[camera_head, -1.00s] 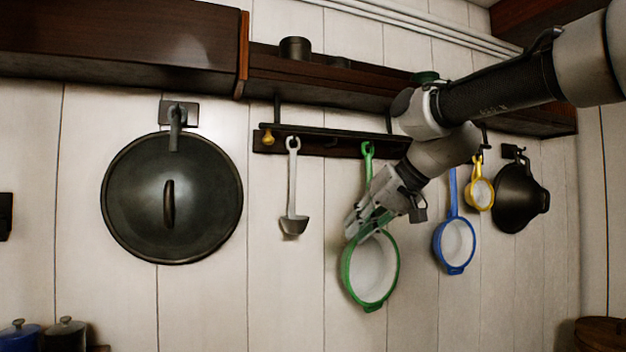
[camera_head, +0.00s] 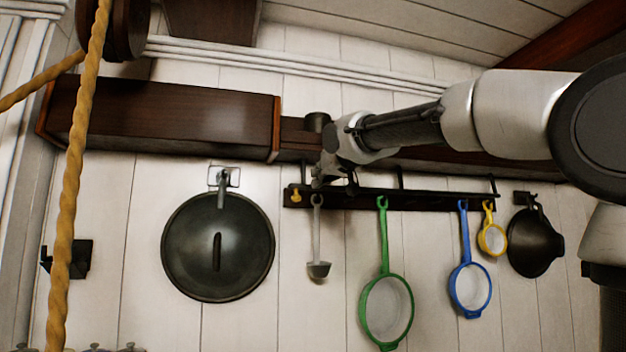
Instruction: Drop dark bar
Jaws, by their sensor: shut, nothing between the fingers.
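A long dark bar (camera_head: 425,199) runs across the white plank wall under the shelf. My gripper (camera_head: 320,181) is at the bar's left part, just above the ladle's handle, and looks small and partly hidden by my wrist. It is shut with nothing held. I cannot tell whether it touches the bar.
A dark wooden shelf box (camera_head: 165,118) juts out above. A rope (camera_head: 68,215) crosses the left side.

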